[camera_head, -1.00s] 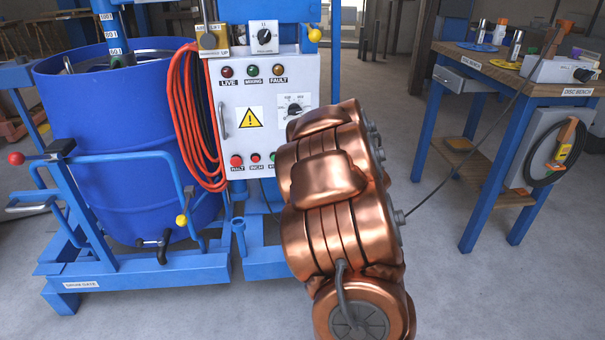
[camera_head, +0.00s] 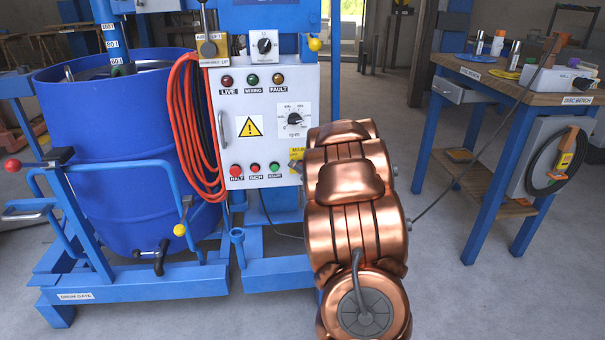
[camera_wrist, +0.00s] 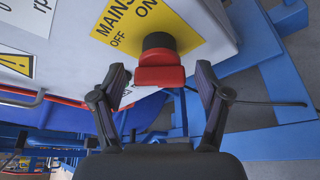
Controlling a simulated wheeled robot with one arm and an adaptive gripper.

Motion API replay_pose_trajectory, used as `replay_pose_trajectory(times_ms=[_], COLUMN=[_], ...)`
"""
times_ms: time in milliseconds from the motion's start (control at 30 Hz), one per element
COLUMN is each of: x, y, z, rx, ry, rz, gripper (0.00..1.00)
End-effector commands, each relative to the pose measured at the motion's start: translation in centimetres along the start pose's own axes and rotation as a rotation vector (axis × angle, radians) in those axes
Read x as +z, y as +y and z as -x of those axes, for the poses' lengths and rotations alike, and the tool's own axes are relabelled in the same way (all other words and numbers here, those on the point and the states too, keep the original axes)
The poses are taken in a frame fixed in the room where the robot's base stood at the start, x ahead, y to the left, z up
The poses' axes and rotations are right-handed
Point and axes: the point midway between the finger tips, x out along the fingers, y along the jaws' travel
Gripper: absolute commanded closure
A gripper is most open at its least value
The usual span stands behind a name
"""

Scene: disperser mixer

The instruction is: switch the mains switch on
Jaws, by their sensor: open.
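The mains switch (camera_wrist: 159,62) is a red handle on a dark round base. It sits on a yellow plate (camera_wrist: 150,22) marked MAINS, OFF and ON, at the edge of the white control panel. In the wrist view my gripper (camera_wrist: 160,84) is open, with one finger on each side of the red handle and gaps visible. The handle lies across the space between the fingertips. In the head view part of the yellow plate shows (camera_head: 296,154) at the panel's lower right; my copper arm hides the gripper and most of the switch.
The white control panel (camera_head: 236,110) carries lamps, dials and push buttons. A red cable (camera_head: 185,130) hangs at its left beside a blue drum (camera_head: 125,150). A disc bench (camera_head: 535,92) stands to the right, with open floor between.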

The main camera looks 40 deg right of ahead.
Motion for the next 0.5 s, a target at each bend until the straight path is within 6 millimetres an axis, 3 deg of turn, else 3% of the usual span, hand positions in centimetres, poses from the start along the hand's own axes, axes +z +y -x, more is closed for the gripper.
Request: replay_pose_trajectory(times_ms=[133, 500], x=[0.01, 0.0], y=[0.01, -0.02], z=[0.01, 0.01], rx=[0.0, -0.001], ry=[0.0, 0.0], rz=[0.0, 0.0], gripper=[0.27, 0.66])
